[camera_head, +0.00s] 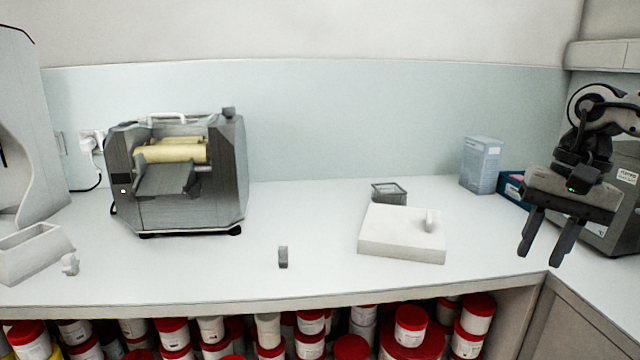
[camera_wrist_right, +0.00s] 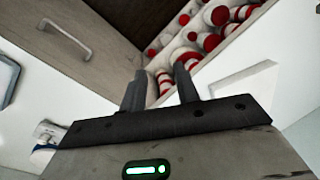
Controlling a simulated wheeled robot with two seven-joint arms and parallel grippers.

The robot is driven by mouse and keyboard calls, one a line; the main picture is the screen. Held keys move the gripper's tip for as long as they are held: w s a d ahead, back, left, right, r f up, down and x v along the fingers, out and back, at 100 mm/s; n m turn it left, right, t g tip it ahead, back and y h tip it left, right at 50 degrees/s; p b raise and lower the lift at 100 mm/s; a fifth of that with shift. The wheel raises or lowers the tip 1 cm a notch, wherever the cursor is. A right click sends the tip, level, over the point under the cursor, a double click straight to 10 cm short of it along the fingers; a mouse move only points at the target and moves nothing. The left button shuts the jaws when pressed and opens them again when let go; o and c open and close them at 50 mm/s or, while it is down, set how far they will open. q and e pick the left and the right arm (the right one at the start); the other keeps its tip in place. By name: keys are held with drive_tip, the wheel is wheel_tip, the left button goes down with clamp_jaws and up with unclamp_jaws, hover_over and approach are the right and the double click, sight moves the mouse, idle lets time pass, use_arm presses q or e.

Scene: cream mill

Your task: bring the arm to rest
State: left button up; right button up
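My right gripper (camera_head: 547,248) hangs in the air at the right of the head view, above the counter's right corner, with its fingers pointing down. Its two fingers are apart with nothing between them. The right wrist view also shows the gripper (camera_wrist_right: 160,82) with both fingers spread and empty, and the jars and a drawer front beyond. My left gripper is not in the head view.
The counter (camera_head: 200,275) holds a grey roller mill (camera_head: 180,215), a small grey block (camera_head: 283,257), a white slab (camera_head: 390,240), a wire basket (camera_head: 389,194) and a blue-grey box (camera_head: 481,165). Red-lidded jars (camera_head: 410,325) fill the shelf below. The front middle is mostly clear.

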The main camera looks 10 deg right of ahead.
drive_tip(key=s+a+f+m+t+y, duration=0.1)
drive_tip(key=a+f+m+t+y, duration=0.4)
drive_tip(key=f+m, duration=0.7)
drive_tip(key=a+f+m+t+y, duration=0.3)
drive_tip(key=a+f+m+t, duration=0.45)
drive_tip(key=m, duration=0.95)
drive_tip(key=s+a+f+m+g+h, duration=0.1)
drive_tip(key=s+a+f+m+h, duration=0.2)
drive_tip(key=m, duration=1.3)
drive_tip(key=s+a+f+m+g+h+p, duration=0.1)
drive_tip(key=s+a+f+m+h, duration=0.2)
drive_tip(key=m, duration=1.4)
drive_tip(key=s+a+f, duration=0.3)
drive_tip(key=a+f, duration=0.4)
drive_tip(key=a, duration=0.2)
drive_tip(key=shift+s+f, duration=0.2)
drive_tip(key=shift+s, duration=0.05)
drive_tip(key=shift+h, duration=0.3)
